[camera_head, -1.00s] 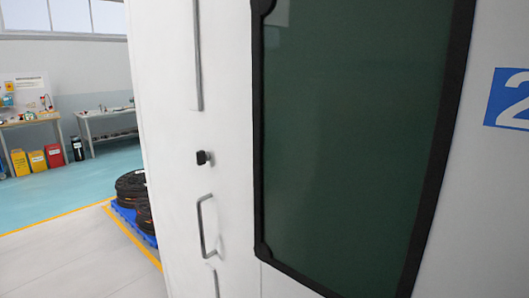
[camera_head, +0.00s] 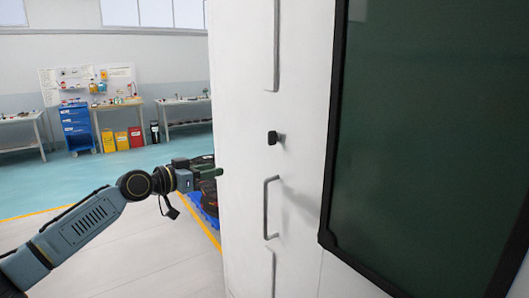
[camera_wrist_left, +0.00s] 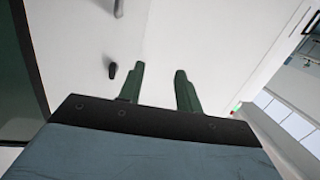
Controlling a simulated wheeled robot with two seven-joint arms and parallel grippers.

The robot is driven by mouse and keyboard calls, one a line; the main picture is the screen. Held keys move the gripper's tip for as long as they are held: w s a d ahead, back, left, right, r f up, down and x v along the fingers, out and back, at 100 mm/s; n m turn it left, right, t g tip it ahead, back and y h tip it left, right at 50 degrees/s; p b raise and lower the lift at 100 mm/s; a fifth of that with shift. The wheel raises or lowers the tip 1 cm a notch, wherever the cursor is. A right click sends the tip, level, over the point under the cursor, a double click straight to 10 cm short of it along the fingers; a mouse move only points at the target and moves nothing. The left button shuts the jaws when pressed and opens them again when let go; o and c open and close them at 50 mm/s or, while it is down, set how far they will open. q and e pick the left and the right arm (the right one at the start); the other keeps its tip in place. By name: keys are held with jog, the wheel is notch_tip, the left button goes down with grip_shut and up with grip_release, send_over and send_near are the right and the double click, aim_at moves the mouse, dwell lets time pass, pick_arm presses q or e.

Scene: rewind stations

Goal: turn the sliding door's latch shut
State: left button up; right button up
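The sliding door (camera_head: 305,215) is a white panel with a large dark window (camera_head: 425,140). The latch (camera_head: 273,138) is a small black knob on the white panel, above a grey bar handle (camera_head: 267,207). A small dark knob that looks like the latch (camera_wrist_left: 112,69) also shows in the left wrist view, left of the fingers. My left gripper (camera_head: 218,173) is left of the latch and lower in the head view, apart from it. In the left wrist view its two green fingers (camera_wrist_left: 160,88) are spread with nothing between them. My right gripper is not in view.
Black reels (camera_head: 210,195) on a blue pallet stand behind my left gripper. Workbenches (camera_head: 122,105), a blue drawer cart (camera_head: 76,127) and coloured bins line the far wall. The floor at left is clear. A long vertical grey bar (camera_head: 273,45) is above the latch.

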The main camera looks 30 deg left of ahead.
aim_at(269, 132)
pick_arm(q)
jog(key=s+d+r+m+h, duration=0.25)
jog(key=d+r, duration=0.35)
jog(key=r, duration=0.3)
jog(key=shift+h, duration=0.45)
jog(key=p+x, duration=0.2)
jog(key=x, duration=0.2)
jog(key=p+x, duration=0.2)
jog(key=x, duration=0.3)
jog(key=r+p+x, duration=0.1)
jog(key=p+x, duration=0.1)
jog(key=x, duration=0.2)
jog(key=shift+w, duration=0.4)
jog(key=shift+f, duration=0.1)
grip_shut()
